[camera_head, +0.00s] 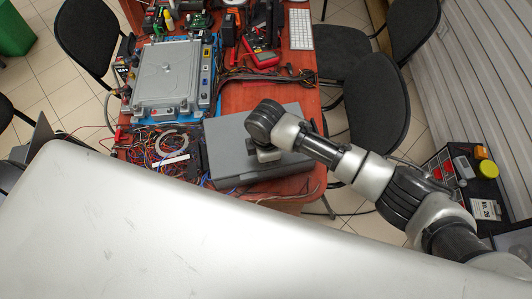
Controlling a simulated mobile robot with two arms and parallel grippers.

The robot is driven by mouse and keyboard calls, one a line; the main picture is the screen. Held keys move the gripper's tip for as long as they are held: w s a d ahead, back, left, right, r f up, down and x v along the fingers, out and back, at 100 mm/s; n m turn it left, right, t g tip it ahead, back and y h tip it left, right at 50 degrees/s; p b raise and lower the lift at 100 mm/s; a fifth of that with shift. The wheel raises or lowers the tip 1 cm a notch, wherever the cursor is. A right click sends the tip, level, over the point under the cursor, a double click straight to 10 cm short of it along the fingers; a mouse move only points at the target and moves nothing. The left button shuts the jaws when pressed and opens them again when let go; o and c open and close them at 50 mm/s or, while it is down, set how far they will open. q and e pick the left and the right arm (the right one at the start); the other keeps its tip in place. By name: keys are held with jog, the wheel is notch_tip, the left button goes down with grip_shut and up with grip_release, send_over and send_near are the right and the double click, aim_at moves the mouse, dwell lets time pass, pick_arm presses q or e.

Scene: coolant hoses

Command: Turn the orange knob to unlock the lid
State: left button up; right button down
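I cannot make out an orange knob for certain. A small orange object (481,152) sits at the far right, beside a round yellow lid or cap (487,168); its kind is too small to tell. My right arm comes in from the right and reaches over the grey box (225,150) on the table. My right gripper (266,155) is at the arm's end, pointing down at the box. Its fingers are small and partly hidden, so I cannot tell whether they are open or touch the box. My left gripper is not in view.
The orange-brown table (305,85) holds a silver device case (165,75), tangled wires (160,150), a red meter (263,59) and a white keyboard (300,30). Dark chairs (375,105) stand right of it. A broad silver surface (150,240) fills the lower left foreground.

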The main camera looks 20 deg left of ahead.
dwell(0.4)
jog(key=c, duration=1.2)
grip_release()
notch_tip(320, 180, up, 11)
jog(key=b, duration=0.1)
jog(key=shift+f, duration=0.1)
